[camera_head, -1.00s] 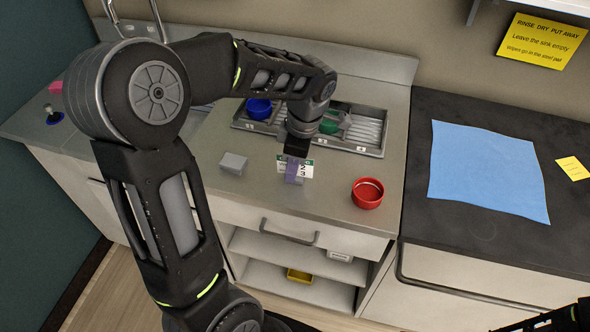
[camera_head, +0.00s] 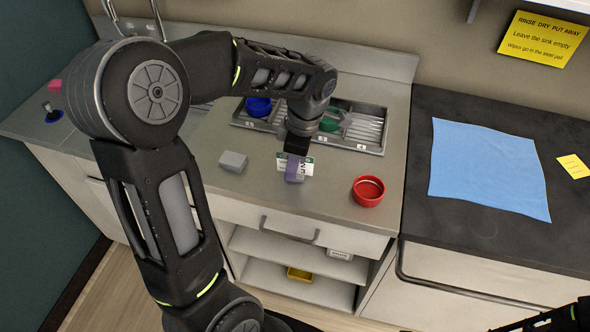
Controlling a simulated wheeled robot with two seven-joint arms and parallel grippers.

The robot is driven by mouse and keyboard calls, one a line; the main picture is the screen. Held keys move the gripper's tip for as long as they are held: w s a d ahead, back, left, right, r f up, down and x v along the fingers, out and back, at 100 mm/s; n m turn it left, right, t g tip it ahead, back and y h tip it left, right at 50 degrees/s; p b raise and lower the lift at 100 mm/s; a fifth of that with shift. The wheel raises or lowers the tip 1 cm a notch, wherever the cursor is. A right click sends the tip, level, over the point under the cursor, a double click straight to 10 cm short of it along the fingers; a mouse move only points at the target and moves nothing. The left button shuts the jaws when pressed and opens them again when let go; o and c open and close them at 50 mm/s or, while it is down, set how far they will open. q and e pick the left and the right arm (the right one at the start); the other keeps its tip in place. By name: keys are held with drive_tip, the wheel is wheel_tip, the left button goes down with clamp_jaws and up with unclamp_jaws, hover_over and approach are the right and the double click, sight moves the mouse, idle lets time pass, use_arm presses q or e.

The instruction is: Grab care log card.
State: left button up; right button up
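The care log card (camera_head: 308,168) is a small white card with a green top band and dark print, near the front of the grey counter. A purple piece (camera_head: 293,172) covers part of it; I cannot tell whether this belongs to the card or stands in front of it. My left gripper (camera_head: 297,150) points down right at the card's top edge. Its fingers are hard to make out, so I cannot see whether it is open or shut, or whether it touches the card. My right arm shows only as a dark part at the bottom right corner; its fingertips are not visible.
A grey block (camera_head: 233,161) lies left of the card and a red round container (camera_head: 368,191) to its right. A metal tray (camera_head: 365,133) with blue and green items stands behind. A blue cloth (camera_head: 487,170) lies on the dark counter. Open shelves are below.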

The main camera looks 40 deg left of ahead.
use_arm(q)
drive_tip(key=shift+f, duration=0.1)
drive_tip(key=shift+c, duration=0.3)
clamp_jaws()
